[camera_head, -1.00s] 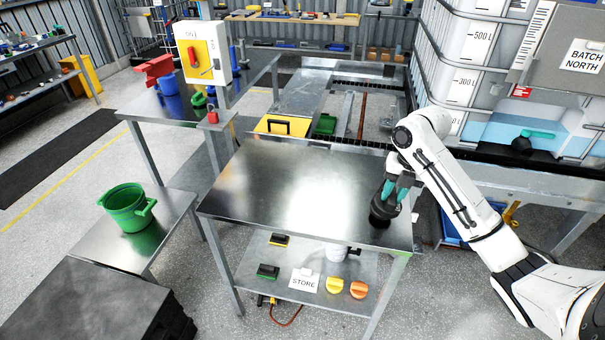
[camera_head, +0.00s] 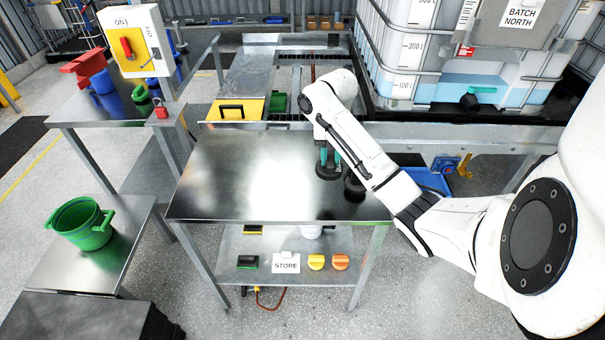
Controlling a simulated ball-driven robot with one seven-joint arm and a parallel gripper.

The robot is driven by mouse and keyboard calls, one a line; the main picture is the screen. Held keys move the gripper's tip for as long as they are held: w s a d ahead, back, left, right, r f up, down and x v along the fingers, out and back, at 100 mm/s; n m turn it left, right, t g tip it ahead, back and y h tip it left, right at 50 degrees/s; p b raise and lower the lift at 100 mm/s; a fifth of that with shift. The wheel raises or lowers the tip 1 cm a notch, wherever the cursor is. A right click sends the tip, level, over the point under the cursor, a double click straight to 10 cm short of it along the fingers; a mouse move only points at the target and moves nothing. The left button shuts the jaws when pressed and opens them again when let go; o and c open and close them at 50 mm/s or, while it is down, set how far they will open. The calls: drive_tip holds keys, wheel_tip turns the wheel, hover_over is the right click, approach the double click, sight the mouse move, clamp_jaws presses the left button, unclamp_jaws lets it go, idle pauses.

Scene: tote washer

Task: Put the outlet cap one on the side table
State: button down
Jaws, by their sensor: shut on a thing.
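My gripper (camera_head: 328,160), with teal fingers, points down over the right part of a steel table (camera_head: 240,165). It is shut on a dark round cap (camera_head: 327,173), at or just above the table top; I cannot tell whether they touch. A second dark round thing (camera_head: 354,187) shows just right of the cap, partly hidden by my arm. A lower steel table (camera_head: 105,265) stands at the left with a green bucket (camera_head: 83,223) on it. No label shows which table is the side table.
A shelf under the steel table holds a STORE sign (camera_head: 286,263), a yellow knob (camera_head: 316,262) and an orange knob (camera_head: 340,262). A yellow case (camera_head: 236,110) lies behind the table. A tank (camera_head: 400,55) stands at the back right. The table's left half is clear.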

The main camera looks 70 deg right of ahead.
sight(320, 163)
drive_tip(key=shift+w+a+f, duration=0.15)
drive_tip(key=shift+w+f, duration=0.15)
drive_tip(key=shift+w, duration=0.2)
drive_tip(key=shift+w+f+b, duration=0.25)
drive_tip(key=shift+w, duration=0.25)
drive_tip(key=shift+w+f+b, duration=0.2)
drive_tip(key=shift+w, duration=0.25)
drive_tip(key=shift+w+d+f+b, duration=0.1)
drive_tip(key=shift+w+f+b, duration=0.25)
drive_tip(key=shift+w+f, duration=0.85)
drive_tip(key=shift+w+d+f+b, duration=0.1)
drive_tip(key=shift+w+f+b, duration=0.35)
drive_tip(key=shift+f, duration=1.4)
drive_tip(key=shift+w+d+f+b, duration=0.1)
drive_tip(key=shift+w+f+b, duration=0.15)
drive_tip(key=shift+w+f, duration=0.95)
drive_tip(key=c, duration=0.9)
unclamp_jaws()
drive_tip(key=shift+s+f, duration=0.3)
drive_tip(key=shift+r, duration=0.1)
wheel_tip(320, 163, up, 12)
drive_tip(key=p, duration=0.2)
